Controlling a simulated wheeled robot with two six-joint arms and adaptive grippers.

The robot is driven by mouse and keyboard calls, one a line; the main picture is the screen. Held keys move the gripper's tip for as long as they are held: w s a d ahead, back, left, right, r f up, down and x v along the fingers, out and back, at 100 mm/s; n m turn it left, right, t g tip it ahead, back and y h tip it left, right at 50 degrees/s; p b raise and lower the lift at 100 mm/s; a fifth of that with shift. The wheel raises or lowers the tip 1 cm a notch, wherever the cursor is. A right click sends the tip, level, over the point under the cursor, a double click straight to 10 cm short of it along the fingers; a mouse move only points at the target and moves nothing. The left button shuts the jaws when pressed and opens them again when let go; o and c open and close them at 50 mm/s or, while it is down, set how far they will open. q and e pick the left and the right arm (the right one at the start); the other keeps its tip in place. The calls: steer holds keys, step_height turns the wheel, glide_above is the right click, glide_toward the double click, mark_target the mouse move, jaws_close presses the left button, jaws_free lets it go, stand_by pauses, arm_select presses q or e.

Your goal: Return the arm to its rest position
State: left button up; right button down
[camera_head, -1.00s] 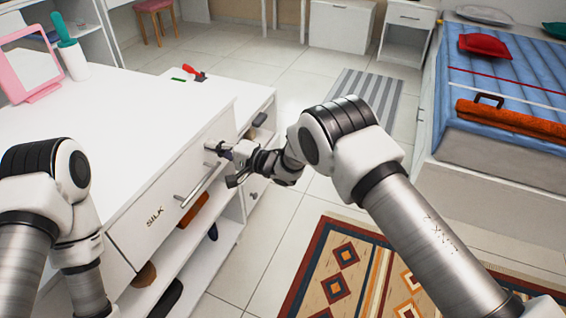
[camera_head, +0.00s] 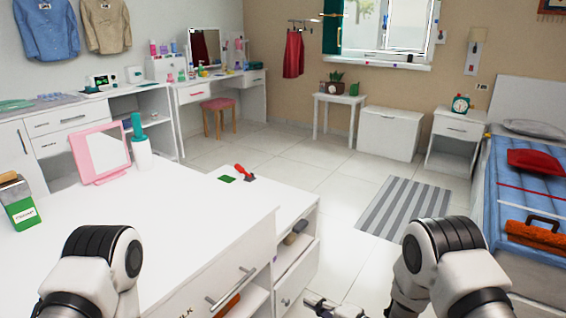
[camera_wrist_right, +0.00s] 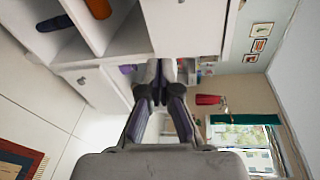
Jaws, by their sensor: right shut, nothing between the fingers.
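My right arm stands at the lower right of the head view, in front of the white cabinet. My right gripper (camera_head: 322,307) shows only in part at the bottom edge there. In the right wrist view its two fingers (camera_wrist_right: 160,72) are together, with nothing between them. It is apart from the drawer handle (camera_head: 232,286) of the white cabinet. My left arm's elbow shows at the lower left of the head view; its gripper is out of the picture.
The white cabinet top (camera_head: 190,215) fills the left foreground, with a pink mirror (camera_head: 101,152) and a green box (camera_head: 19,207) on it. A bed (camera_head: 525,190) stands at the right. Tiled floor (camera_head: 320,185) lies clear between them, with a striped mat (camera_head: 402,208).

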steer(key=s+d+f+g+h, duration=0.2)
steer(key=s+d+f+h, duration=0.4)
steer(key=s+d+f, duration=0.3)
steer(key=s+d+f+n+g+h, duration=0.2)
steer(key=s+d+f+g, duration=0.1)
steer(key=s, duration=0.6)
steer(key=s+d+f+n+g+h, duration=0.1)
steer(key=s+d+f+g+h, duration=0.15)
steer(key=s, duration=0.65)
steer(key=s+d+n+g+h, duration=0.1)
steer(key=s+d+n+g, duration=0.25)
steer(key=s+n, duration=0.4)
step_height(320, 180, up, 17)
steer(key=s+p, duration=0.1)
steer(key=p, duration=1.5)
steer(key=shift+s+a+m, duration=0.2)
steer(key=shift+s+m, duration=0.15)
steer(key=shift+s, duration=0.05)
steer(key=shift+f, duration=0.15)
